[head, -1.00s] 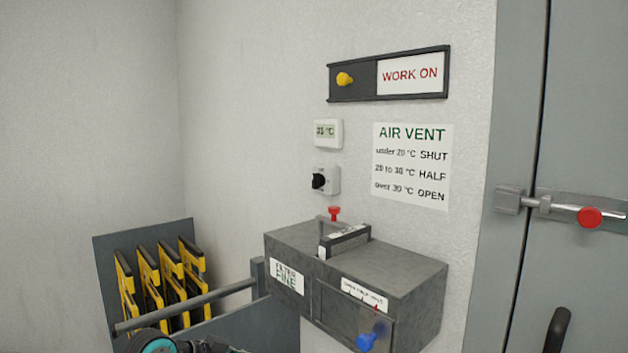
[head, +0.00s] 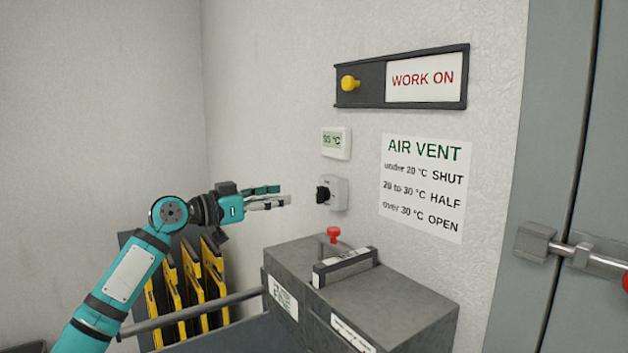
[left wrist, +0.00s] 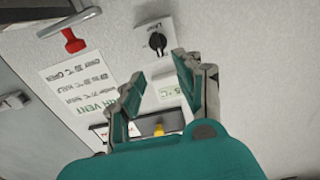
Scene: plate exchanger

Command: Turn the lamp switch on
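The lamp switch (head: 332,193) is a black knob on a small white plate on the wall, below a thermometer display. Its knob also shows in the left wrist view (left wrist: 157,41), upside down, beyond the fingertips. My left gripper (head: 285,196) is at about the knob's height, just left of it in the head view, with a small gap seeming to remain. In the left wrist view its two fingers (left wrist: 157,78) are apart with nothing between them. My right gripper is in neither view.
A grey filter box (head: 385,298) with a red knob (head: 333,234) on top juts out below the switch. The thermometer display (head: 336,143) and the yellow-knobbed WORK ON sign (head: 426,78) are above. A rack of yellow-black plates (head: 185,290) stands below my left arm.

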